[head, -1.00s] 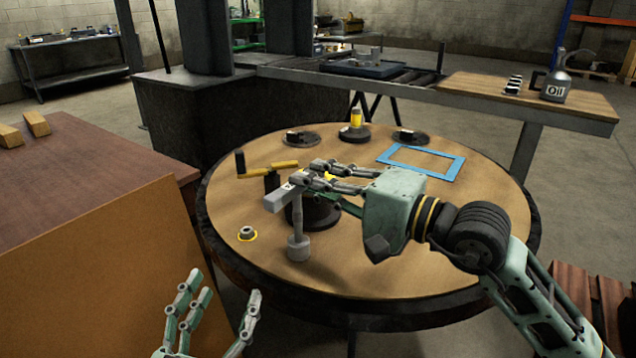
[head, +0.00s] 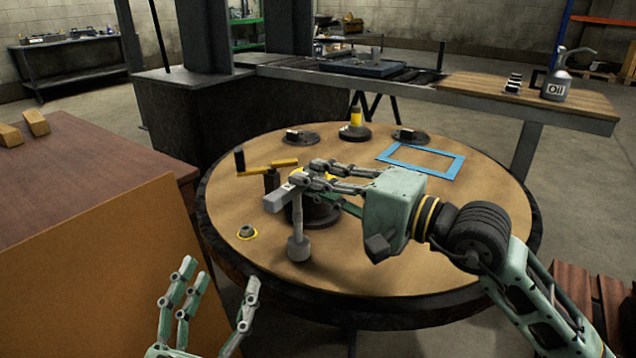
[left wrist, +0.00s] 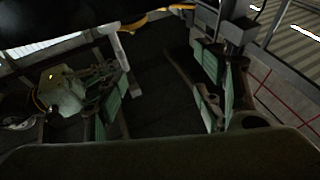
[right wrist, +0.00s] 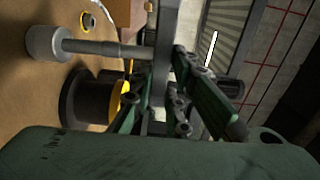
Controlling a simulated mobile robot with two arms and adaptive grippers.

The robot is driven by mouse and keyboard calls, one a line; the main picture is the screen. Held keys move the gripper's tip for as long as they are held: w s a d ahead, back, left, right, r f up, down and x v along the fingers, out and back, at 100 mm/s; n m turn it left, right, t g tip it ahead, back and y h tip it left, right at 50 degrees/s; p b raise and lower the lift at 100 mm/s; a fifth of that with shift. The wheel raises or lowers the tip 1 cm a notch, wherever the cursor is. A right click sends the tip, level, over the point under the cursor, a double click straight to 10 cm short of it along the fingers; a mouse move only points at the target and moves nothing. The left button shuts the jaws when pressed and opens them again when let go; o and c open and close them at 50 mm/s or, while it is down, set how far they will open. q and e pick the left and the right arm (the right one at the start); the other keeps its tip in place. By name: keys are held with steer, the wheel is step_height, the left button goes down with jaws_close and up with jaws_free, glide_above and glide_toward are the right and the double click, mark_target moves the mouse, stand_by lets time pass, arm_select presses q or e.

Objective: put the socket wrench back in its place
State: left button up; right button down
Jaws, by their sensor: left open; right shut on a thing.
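The socket wrench (head: 296,222) is grey, with a block-like bar on top and a shaft hanging down to a round socket. My right gripper (head: 318,178) is shut on its bar over the round table, left of the table's middle. In the right wrist view the bar (right wrist: 164,45) runs between the fingers and the socket (right wrist: 47,43) points left. I cannot tell whether the socket touches the table. My left gripper (head: 212,312) is open and empty in front of the table; its fingers (left wrist: 165,95) also show apart in the left wrist view.
A black round piece with yellow (head: 318,212) stands just behind the wrench. A small yellow-ringed fitting (head: 246,232) lies to its left, a yellow-handled crank (head: 268,168) behind. A blue frame (head: 452,170) lies at the right. A brown cabinet (head: 90,260) borders the table's left.

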steer(key=c, duration=1.7)
jaws_free()
arm_select(q)
steer(key=shift+s+r+t, duration=0.25)
steer(key=shift+r+t, duration=0.05)
steer(key=shift+r, duration=0.15)
step_height(320, 180, down, 7)
steer(key=w+g+y+p, duration=0.1)
steer(key=g+p, duration=0.1)
steer(key=g, duration=0.2)
step_height(320, 180, up, 6)
steer(key=t+h+b, duration=0.1)
steer(key=t+b, duration=0.1)
steer(key=t, duration=0.1)
steer(key=shift+s, duration=0.3)
arm_select(e)
steer(key=v, duration=0.8)
steer(key=r+v, duration=0.1)
steer(key=v, duration=0.3)
steer(key=shift+s, duration=0.1)
